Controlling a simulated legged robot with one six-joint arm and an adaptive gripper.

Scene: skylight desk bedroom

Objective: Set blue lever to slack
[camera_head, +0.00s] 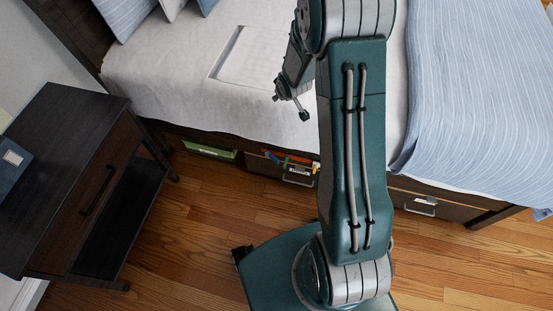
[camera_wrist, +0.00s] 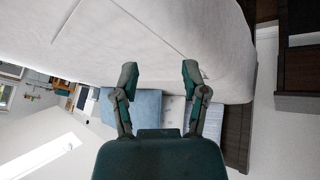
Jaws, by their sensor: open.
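Small coloured parts, red, blue, green and yellow, sit in a row at the bed's side below the mattress in the head view. One small blue part (camera_head: 274,158) is among them, at the left of the row; it is too small to tell whether it is the blue lever or how it is set. My gripper (camera_head: 290,106) is open and empty above the white bed, higher than that row and apart from it. In the wrist view its two fingers (camera_wrist: 159,73) are spread, with bedding and pillows beyond them. No lever shows in the wrist view.
A dark nightstand (camera_head: 75,160) stands at the left, bearing a blue item (camera_head: 12,160) with a pale label. A white sheet-like rectangle (camera_head: 250,58) lies on the bed. A green bin (camera_head: 210,150) sits under the bed. A blue striped blanket (camera_head: 485,90) hangs at the right. Wooden floor (camera_head: 190,215) is clear between.

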